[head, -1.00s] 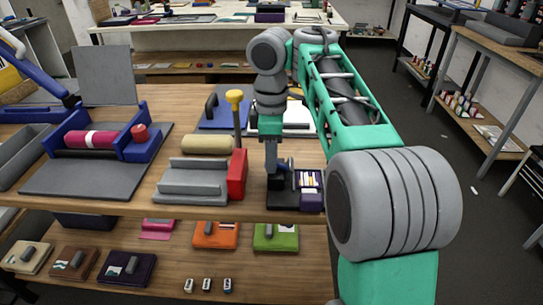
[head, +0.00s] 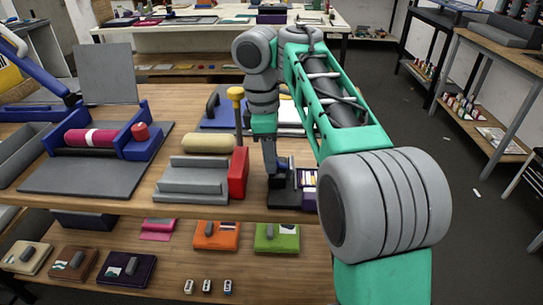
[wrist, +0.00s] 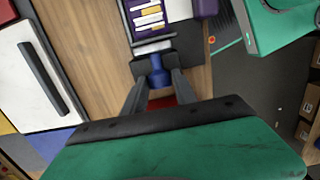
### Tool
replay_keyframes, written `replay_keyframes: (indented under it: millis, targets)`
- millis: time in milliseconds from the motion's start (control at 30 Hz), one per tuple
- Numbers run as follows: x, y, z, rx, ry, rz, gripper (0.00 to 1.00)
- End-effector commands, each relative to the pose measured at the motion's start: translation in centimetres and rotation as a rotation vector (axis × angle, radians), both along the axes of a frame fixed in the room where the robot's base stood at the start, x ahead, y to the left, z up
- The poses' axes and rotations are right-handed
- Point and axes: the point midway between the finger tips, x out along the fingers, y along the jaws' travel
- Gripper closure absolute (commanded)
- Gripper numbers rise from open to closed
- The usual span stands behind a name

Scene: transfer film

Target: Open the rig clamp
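The rig clamp appears to be the small dark device (head: 284,197) with a black base at the front edge of the wooden table. In the wrist view, its black part (wrist: 181,61) has a blue lever-like piece (wrist: 156,70) in front. My gripper (head: 272,172) points down over it in the head view. In the wrist view, the two fingertips of my gripper (wrist: 158,80) lie on either side of the blue piece. I cannot tell whether they press on it. A purple piece with a striped white-and-yellow label (wrist: 148,18) is just beyond.
A grey stepped block with a red end (head: 238,172) and yellow-knobbed lever stands close left of my gripper. A blue roller press (head: 140,150) is farther left. A white board with a dark handle (wrist: 30,75) lies left in the wrist view. A lower shelf (head: 180,262) holds colored pads.

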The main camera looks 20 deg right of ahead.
Motion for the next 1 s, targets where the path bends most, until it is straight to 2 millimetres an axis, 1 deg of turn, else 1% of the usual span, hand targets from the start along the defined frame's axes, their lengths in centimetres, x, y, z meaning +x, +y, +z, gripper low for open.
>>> replay_keyframes:
  millis: [33,200,400,467,567,700,800,900,1000]
  targets:
    - [0.0,0.0,0.0,0.0,0.0,0.0,0.61]
    - [0.0,0.0,0.0,0.0,0.0,0.0,0.49]
    - [0.0,0.0,0.0,0.0,-0.001,0.0,0.49]
    - [0.0,0.0,0.3,0.001,-0.001,0.0,0.49]
    - [0.0,0.1,1.9,0.0,-0.003,0.0,0.49]
    - [0.1,0.4,5.0,0.001,-0.001,0.0,0.49]
    - [0.2,0.5,6.8,0.001,-0.001,0.0,0.49]
    - [0.2,0.7,7.7,0.0,0.0,0.001,0.49]
    - [0.2,0.7,7.9,0.0,0.001,0.0,0.49]
